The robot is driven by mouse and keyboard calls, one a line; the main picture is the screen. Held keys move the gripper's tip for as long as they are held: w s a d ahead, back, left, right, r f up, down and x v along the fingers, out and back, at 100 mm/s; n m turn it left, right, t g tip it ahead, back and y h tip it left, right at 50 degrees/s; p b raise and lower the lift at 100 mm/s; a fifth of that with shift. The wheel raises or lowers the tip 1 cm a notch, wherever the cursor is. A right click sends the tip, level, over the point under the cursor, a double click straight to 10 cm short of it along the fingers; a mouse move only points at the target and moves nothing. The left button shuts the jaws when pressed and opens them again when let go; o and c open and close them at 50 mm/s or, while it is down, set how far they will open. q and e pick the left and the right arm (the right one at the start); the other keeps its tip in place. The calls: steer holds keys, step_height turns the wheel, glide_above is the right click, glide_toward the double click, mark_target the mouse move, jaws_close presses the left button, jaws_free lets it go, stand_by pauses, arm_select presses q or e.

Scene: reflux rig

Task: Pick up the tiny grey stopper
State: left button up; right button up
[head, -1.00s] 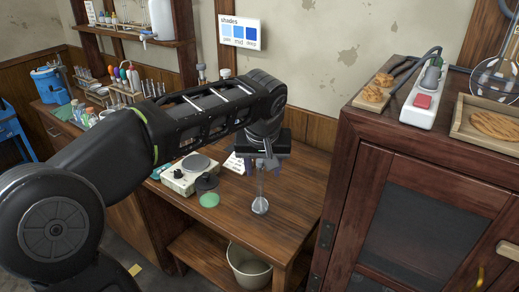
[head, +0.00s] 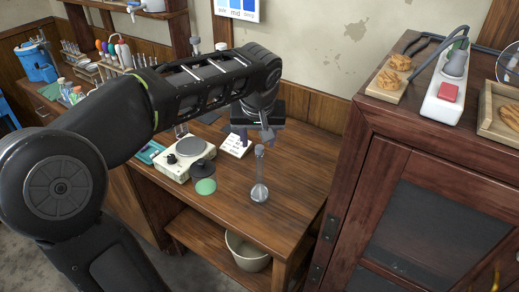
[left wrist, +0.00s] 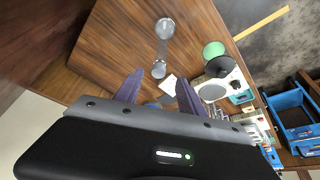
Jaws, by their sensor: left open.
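A clear round flask (head: 260,190) with a long thin neck stands upright on the wooden bench; it also shows in the left wrist view (left wrist: 165,28). A small grey piece (head: 259,150) tops its neck, and it shows in the left wrist view (left wrist: 159,69); I cannot tell surely whether it is the stopper. My left gripper (head: 257,135) is just above and behind the neck top in the head view. Its two purplish fingers (left wrist: 158,92) are spread, with the neck top a little beyond the gap between their tips. My right gripper is out of view.
A cream hot plate (head: 188,160), a black piece with a green disc (head: 204,186) and a white card (head: 236,146) lie left of the flask. A dark wooden cabinet (head: 420,200) rises at right. The bench front is clear.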

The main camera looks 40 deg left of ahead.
mark_target(260, 148)
arm_select(q)
steer(key=shift+p+x, duration=0.75)
steer(key=shift+x, duration=1.9)
steer(key=shift+d, duration=0.15)
steer(key=shift+c, duration=0.2)
jaws_close()
